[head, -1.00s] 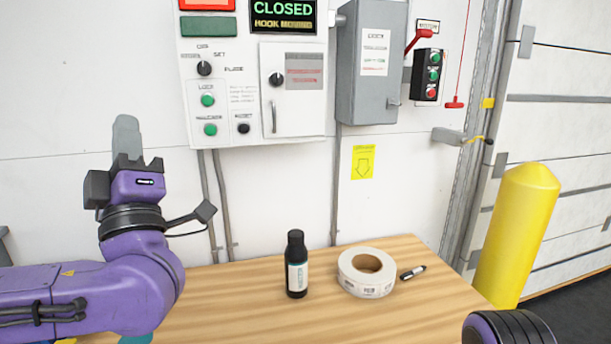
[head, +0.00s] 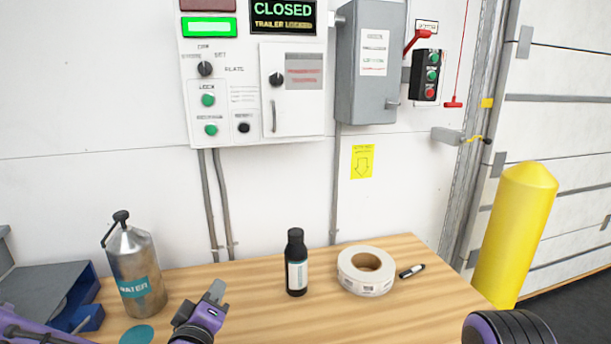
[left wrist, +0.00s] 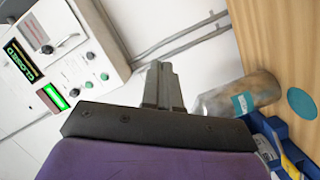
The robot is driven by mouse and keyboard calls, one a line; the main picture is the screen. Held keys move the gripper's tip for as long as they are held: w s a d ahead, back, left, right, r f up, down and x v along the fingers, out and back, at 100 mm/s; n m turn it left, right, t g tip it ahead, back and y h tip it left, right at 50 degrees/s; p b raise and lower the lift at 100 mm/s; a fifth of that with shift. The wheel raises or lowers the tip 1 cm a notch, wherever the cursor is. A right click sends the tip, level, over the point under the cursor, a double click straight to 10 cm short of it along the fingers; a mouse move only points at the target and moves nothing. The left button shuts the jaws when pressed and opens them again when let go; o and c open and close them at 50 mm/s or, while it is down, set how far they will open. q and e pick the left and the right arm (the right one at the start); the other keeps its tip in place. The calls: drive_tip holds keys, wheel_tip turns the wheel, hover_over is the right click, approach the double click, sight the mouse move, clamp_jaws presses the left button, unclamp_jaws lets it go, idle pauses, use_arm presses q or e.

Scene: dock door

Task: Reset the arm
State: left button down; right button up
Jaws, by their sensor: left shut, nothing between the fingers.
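My left gripper (head: 215,292) is low over the front left of the wooden table in the head view, pointing up and to the right. Its fingers are shut with nothing between them, and they also show in the left wrist view (left wrist: 163,85). It is to the right of a metal water bottle (head: 135,270) and apart from the black bottle (head: 296,265). The control panel (head: 253,80) on the wall reads CLOSED and TRAILER LOCKED, with a green light lit. Only a dark rounded part of my right arm shows at the lower right; its gripper is out of view.
A tape roll (head: 366,270) and a marker (head: 412,271) lie on the table (head: 260,325). A blue bin (head: 85,315) is at the left. A yellow bollard (head: 516,235) stands at the right by the dock door (head: 565,130). A grey box (head: 368,65) hangs on the wall.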

use_arm(q)
drive_tip(key=s+a+f+g, duration=0.1)
drive_tip(key=s+f+g, duration=0.15)
drive_tip(key=f, duration=0.55)
drive_tip(key=s+a+f+g, duration=0.1)
drive_tip(key=s+f+g, duration=0.15)
drive_tip(key=f, duration=0.55)
drive_tip(key=s+a+f+m+g+y, duration=0.1)
drive_tip(key=s+a+f+g, duration=0.2)
drive_tip(key=s+f, duration=0.4)
drive_tip(key=s+a+f+m+g+y, duration=0.1)
drive_tip(key=s+a+f+g, duration=0.2)
drive_tip(key=s+f, duration=0.4)
drive_tip(key=s+a+f+m+g+y, duration=0.1)
drive_tip(key=s+a+f+g, duration=0.2)
drive_tip(key=s+f, duration=0.4)
drive_tip(key=s+a, duration=0.1)
drive_tip(key=s, duration=0.6)
drive_tip(key=shift+a+m+y, duration=0.25)
drive_tip(key=shift+m+y, duration=0.15)
drive_tip(key=shift+w, duration=0.15)
